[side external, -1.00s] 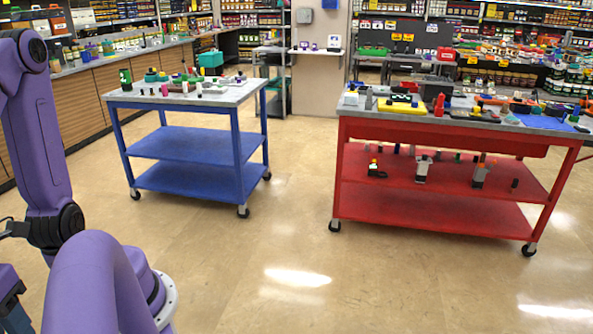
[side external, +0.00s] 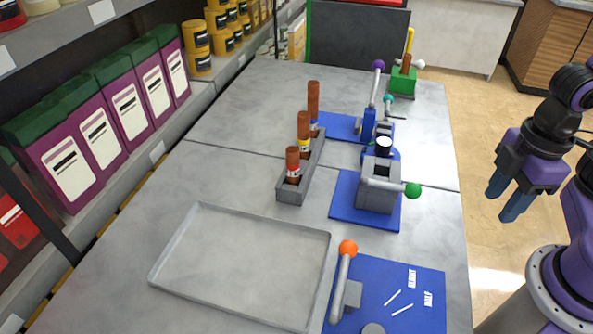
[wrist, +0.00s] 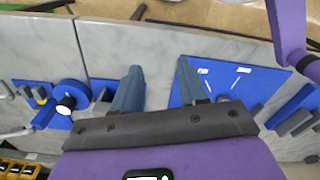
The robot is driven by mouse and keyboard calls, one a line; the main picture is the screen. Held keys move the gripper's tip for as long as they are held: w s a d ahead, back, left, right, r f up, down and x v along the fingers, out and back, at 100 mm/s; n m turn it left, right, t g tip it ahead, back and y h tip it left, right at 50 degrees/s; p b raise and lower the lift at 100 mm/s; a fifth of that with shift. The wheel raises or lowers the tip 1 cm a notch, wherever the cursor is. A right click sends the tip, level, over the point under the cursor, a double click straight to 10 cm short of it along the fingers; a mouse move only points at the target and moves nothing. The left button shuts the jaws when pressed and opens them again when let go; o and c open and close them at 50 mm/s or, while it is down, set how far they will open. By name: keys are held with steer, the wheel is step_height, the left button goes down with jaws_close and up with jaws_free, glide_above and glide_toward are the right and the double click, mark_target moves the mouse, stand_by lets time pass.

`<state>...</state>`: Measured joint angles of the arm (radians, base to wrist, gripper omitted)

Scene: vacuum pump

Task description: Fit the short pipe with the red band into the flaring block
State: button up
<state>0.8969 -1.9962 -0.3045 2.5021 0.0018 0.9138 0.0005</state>
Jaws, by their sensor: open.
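Three brown pipes stand upright in a grey rack (side external: 287,195) in the side external view. The short pipe with the red band (side external: 293,160) is the nearest, in the rack's front end. A grey block (side external: 377,193) with a green-knobbed lever stands on a blue mat to the right of the rack; it appears to be the flaring block, with no pipe visible in it. My gripper (side external: 507,204) is open and empty, to the right of the block, beyond the bench edge. Its two spread fingers also show in the wrist view (wrist: 158,70).
An empty grey tray (side external: 240,262) lies in front of the rack. An orange-knobbed lever (side external: 346,262) rises over a labelled blue mat (side external: 425,305). A purple-knobbed lever (side external: 376,85) and a green stand (side external: 403,82) are farther back. Shelves line the left.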

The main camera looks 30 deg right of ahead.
stand_by(0.3)
steer(key=o, duration=0.3)
steer(key=shift+a, duration=0.1)
step_height(320, 180, up, 10)
steer(key=f+n, duration=0.1)
steer(key=n, duration=0.4)
glide_above(293, 149)
steer(key=f, duration=1)
steer(key=shift+w+a+f, duration=0.2)
steer(key=shift+f, duration=0.15)
steer(key=shift+s+d+f, duration=0.1)
steer(key=shift+s+f, duration=0.05)
steer(key=shift+f, duration=1.2)
steer(key=shift+s+d+f, duration=0.1)
steer(key=shift+f, duration=1.2)
